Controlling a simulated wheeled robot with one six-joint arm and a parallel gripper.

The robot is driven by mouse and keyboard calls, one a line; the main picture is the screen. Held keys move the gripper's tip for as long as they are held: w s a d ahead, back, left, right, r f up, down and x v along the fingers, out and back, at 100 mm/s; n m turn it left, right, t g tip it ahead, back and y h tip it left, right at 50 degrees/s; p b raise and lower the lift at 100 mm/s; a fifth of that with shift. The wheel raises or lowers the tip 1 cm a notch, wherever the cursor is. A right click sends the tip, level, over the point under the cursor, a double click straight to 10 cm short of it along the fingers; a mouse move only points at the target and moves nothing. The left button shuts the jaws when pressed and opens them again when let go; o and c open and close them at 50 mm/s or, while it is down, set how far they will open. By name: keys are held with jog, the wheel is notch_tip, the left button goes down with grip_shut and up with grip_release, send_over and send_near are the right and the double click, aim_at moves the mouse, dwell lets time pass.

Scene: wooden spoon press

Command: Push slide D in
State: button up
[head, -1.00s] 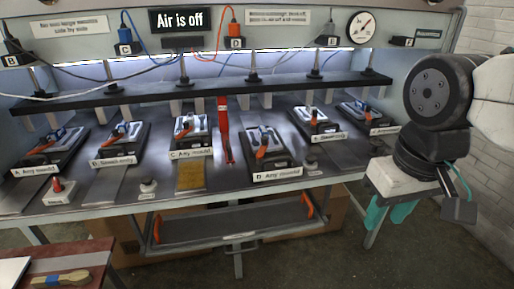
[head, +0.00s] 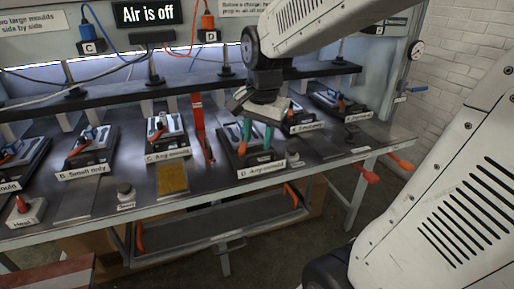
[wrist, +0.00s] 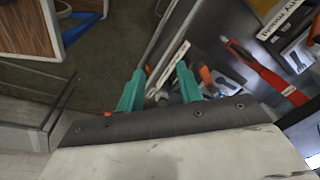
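Slide D (head: 228,152) is a black base with a metal mould and a white label, "D. Any mould" (head: 262,170). It sits further toward the table's front edge than slide C (head: 167,134). My gripper (head: 257,138), with two teal fingers, is right above slide D and hides much of its top. In the wrist view the fingers of my gripper (wrist: 158,90) are apart, with part of the slide and an orange handle (wrist: 206,76) beyond them. I cannot tell whether they touch it.
A dark cross rail (head: 110,94) runs above the slides. Red handles (head: 368,173) stick out at the right. A sign reads "Air is off" (head: 147,13).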

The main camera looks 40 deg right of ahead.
aim_at(262, 153)
jog(key=w+d+f+m, duration=0.6)
jog(key=w+d+m, duration=0.2)
jog(key=w+d, duration=0.1)
jog(key=shift+m, duration=0.3)
jog(key=f, duration=0.2)
jog(key=w+f, duration=0.1)
jog(key=f, duration=0.3)
jog(key=shift+w+d+f, duration=0.1)
jog(key=shift+w+d, duration=0.05)
jog(key=shift+d, duration=0.1)
jog(key=shift+w+f, duration=0.1)
jog(key=shift+f, duration=0.35)
jog(key=shift+c, duration=0.4)
grip_shut()
